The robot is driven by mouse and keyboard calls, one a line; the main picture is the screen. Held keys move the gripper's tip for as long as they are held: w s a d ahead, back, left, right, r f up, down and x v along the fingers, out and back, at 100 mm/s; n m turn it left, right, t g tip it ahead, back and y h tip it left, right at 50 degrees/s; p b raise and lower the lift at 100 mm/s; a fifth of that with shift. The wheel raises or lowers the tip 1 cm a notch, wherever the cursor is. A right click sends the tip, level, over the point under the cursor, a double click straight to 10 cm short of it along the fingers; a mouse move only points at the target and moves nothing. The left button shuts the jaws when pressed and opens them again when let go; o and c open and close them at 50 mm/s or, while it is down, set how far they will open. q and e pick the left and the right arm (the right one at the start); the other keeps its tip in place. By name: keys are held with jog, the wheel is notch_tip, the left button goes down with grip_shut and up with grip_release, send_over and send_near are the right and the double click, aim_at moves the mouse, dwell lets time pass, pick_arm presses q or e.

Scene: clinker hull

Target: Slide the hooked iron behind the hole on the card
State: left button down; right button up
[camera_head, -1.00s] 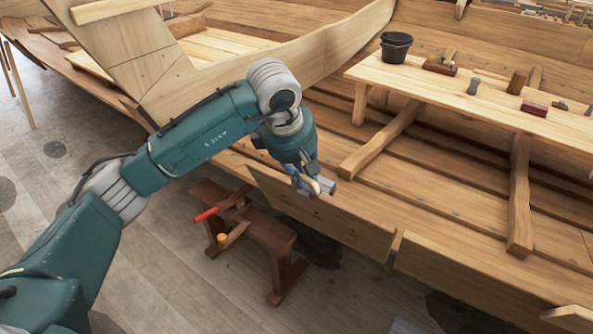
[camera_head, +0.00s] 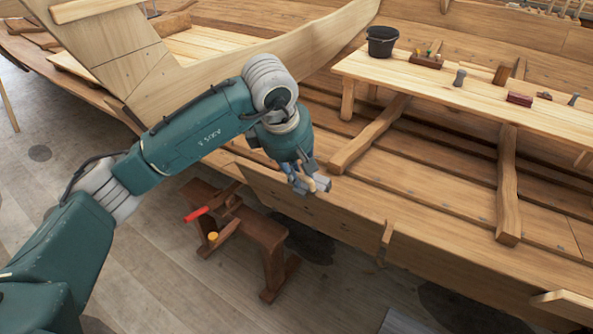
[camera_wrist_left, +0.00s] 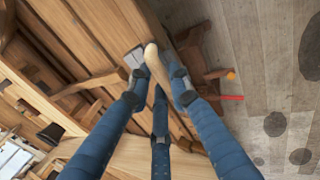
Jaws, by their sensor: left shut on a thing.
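My left gripper (camera_head: 312,184) is shut on a tan wooden piece like a handle (camera_wrist_left: 153,62), in front of the hull's upper plank edge in the head view. In the left wrist view the wooden piece runs between the fingers, with its rounded end beyond the tips. A small grey block (camera_wrist_left: 134,57) shows beside it; I cannot tell whether it belongs to the held piece or to a finger. No hook shows clearly. My right gripper is not in view.
The planked hull (camera_head: 330,215) lies beneath and right of the gripper. A bench plank (camera_head: 440,85) inside it holds a black bucket (camera_head: 382,42) and small tools. A dark wooden stool (camera_head: 258,228) with a red-handled tool (camera_head: 196,214) stands below. Floor is clear at lower left.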

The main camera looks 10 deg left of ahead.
pick_arm(q)
jog(key=shift+s+d+f, duration=0.1)
jog(key=shift+s+f, duration=0.05)
jog(key=shift+f, duration=0.05)
dwell(0.3)
jog(key=c, duration=1.5)
grip_release()
jog(key=shift+r, duration=0.1)
jog(key=shift+s+r, duration=0.1)
jog(key=shift+r+p, duration=1.8)
jog(key=shift+r, duration=2.3)
